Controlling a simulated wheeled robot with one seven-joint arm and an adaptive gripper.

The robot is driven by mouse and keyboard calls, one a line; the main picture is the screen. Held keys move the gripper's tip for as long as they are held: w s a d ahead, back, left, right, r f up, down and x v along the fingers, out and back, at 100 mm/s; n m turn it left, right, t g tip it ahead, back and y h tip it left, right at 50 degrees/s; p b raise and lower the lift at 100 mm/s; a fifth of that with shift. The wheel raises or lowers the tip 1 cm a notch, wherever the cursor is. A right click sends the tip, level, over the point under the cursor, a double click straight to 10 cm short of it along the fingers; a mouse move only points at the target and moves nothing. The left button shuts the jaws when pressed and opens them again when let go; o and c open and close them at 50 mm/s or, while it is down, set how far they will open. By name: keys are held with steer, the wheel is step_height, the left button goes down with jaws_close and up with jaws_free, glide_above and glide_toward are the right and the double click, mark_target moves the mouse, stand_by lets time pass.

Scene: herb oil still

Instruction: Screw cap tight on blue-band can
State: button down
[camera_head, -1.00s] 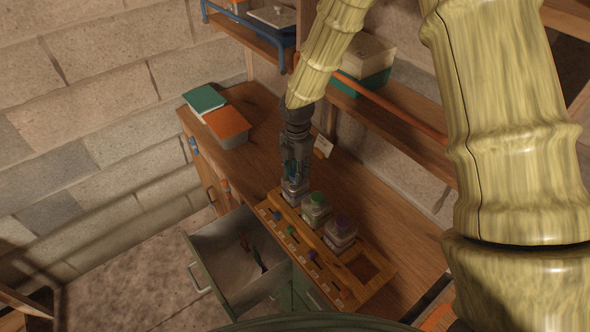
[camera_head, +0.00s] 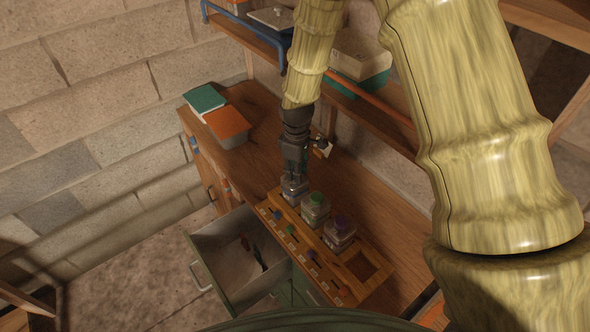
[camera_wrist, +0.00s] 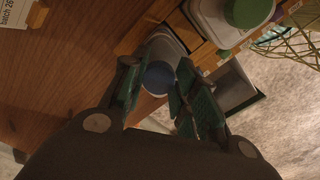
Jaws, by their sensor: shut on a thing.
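The can with the blue cap (camera_wrist: 158,77) stands upright in the far-left slot of the wooden rack (camera_head: 376,262); its pale body (camera_head: 294,188) shows just under my gripper in the head view. My gripper (camera_head: 295,177) points down over this can. In the wrist view its two green-padded fingers (camera_wrist: 157,88) are on either side of the blue cap, shut on it. The cap sits at the can's mouth; its thread and the can's band are hidden.
A green-capped can (camera_head: 315,210) and a purple-capped can (camera_head: 339,234) stand close by in the rack. An open drawer (camera_head: 218,236) juts out below. Green and orange boxes (camera_head: 228,122) lie at the bench's left end.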

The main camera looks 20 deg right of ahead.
steer(key=m, duration=0.2)
steer(key=shift+w+m, duration=0.1)
steer(key=shift+m, duration=0.3)
steer(key=c, duration=1)
jaws_free()
steer(key=shift+c, duration=0.2)
steer(key=shift+c, duration=0.3)
